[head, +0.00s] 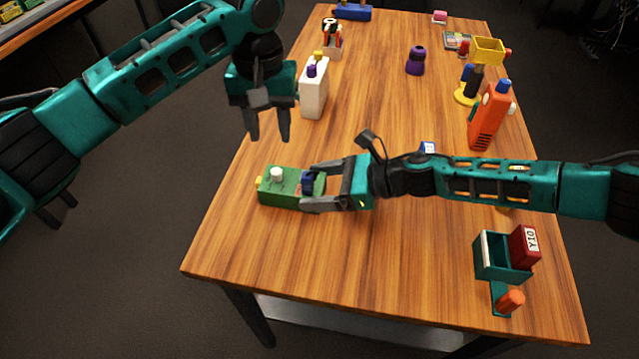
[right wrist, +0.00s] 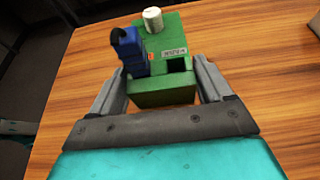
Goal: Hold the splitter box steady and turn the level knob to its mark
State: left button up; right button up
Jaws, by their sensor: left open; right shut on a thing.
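The green splitter box (head: 283,196) lies on the wooden table near its left edge. A white knob (head: 277,175) stands on its top, and a dark blue part (head: 308,181) sits on its right end. My right gripper (head: 312,190) is shut on the box's right end. In the right wrist view, the fingers flank the green box (right wrist: 163,97), with the white knob (right wrist: 153,20), the blue part (right wrist: 129,50) and a small label on top. The knob's mark cannot be made out.
A white bottle-like object (head: 313,95) stands behind the box, close to my left gripper. An orange object (head: 489,117) and a yellow stand (head: 467,95) are at the right. A teal holder (head: 502,257) is front right. The front middle of the table (head: 350,270) is clear.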

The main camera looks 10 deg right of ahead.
aim_at(276, 171)
jog(key=c, duration=0.5)
pick_arm(q)
jog(key=shift+o, duration=0.5)
notch_tip(276, 171, down, 10)
jog(key=m, duration=2.8)
jog(key=shift+r+m, duration=0.1)
jog(key=shift+m, duration=0.2)
